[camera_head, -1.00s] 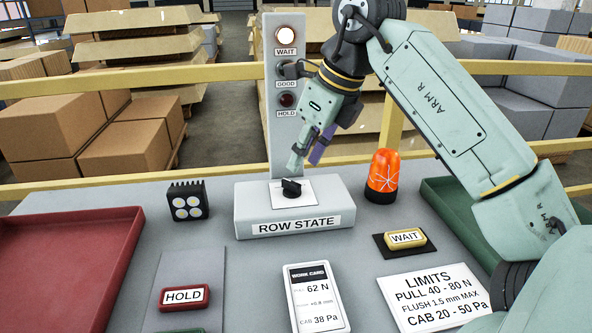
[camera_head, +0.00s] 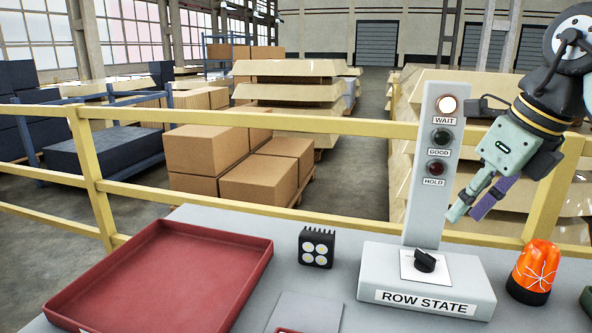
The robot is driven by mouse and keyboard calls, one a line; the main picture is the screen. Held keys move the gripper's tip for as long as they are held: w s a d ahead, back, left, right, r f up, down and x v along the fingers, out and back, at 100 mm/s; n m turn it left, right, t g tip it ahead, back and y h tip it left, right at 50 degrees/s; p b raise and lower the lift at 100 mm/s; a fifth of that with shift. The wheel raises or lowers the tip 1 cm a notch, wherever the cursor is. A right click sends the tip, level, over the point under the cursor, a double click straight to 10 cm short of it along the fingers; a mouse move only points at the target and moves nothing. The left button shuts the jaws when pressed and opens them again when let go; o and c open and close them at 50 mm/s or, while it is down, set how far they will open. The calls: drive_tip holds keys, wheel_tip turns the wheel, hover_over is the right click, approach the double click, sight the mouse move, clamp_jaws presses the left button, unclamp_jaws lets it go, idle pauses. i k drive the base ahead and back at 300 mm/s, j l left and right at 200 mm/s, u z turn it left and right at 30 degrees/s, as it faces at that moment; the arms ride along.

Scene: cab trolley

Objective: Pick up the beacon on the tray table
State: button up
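The beacon (camera_head: 535,270) is an orange dome with pale lines on a black base. It stands upright on the grey table (camera_head: 340,285), to the right of the ROW STATE box. My gripper (camera_head: 466,214) hangs in the air up and left of the beacon, in front of the signal post's right side. Its fingers point down and left, and one has a purple pad. A gap shows between the fingers, and nothing is seen between them. It is apart from the beacon.
The ROW STATE box (camera_head: 430,300) with a black knob and a tall signal post (camera_head: 431,170) stands left of the beacon; the WAIT lamp is lit. A black lamp block (camera_head: 317,247) and a red tray (camera_head: 165,275) are further left. A yellow rail (camera_head: 310,127) runs behind.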

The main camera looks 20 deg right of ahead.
sight(531, 280)
drive_tip(key=k+j, duration=0.8)
